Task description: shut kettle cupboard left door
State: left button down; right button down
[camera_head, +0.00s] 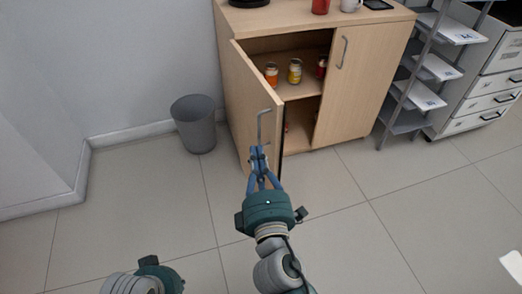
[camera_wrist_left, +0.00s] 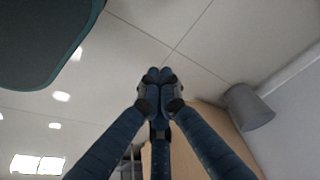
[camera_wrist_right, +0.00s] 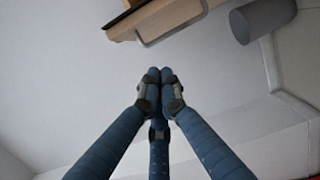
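The wooden kettle cupboard (camera_head: 365,75) stands against the wall. Its left door (camera_head: 250,95) is swung open toward me, with a grey bar handle (camera_head: 262,122) near its free edge. The right door is closed. My right gripper (camera_head: 258,150) is at the lower end of that handle in the head view. In the right wrist view its fingertips (camera_wrist_right: 160,75) are together with nothing between them, and the handle (camera_wrist_right: 172,36) shows beyond them; contact is unclear. My left gripper's fingertips (camera_wrist_left: 160,76) are together and empty in the left wrist view; the head view shows only part of its arm.
Jars (camera_head: 295,70) stand on the shelf inside the cupboard. A grey bin (camera_head: 195,125) stands left of the open door. A metal rack (camera_head: 425,70) and drawers (camera_head: 485,92) are at the right. The tiled floor in front is clear.

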pick_arm(q)
jog(key=shift+s+p+x, duration=0.2)
jog(key=shift+p+x, duration=0.15)
jog(key=shift+x, duration=1.2)
pick_arm(e)
jog(key=w+d, duration=0.3)
jog(key=w, duration=0.6)
jog(key=shift+w, duration=0.25)
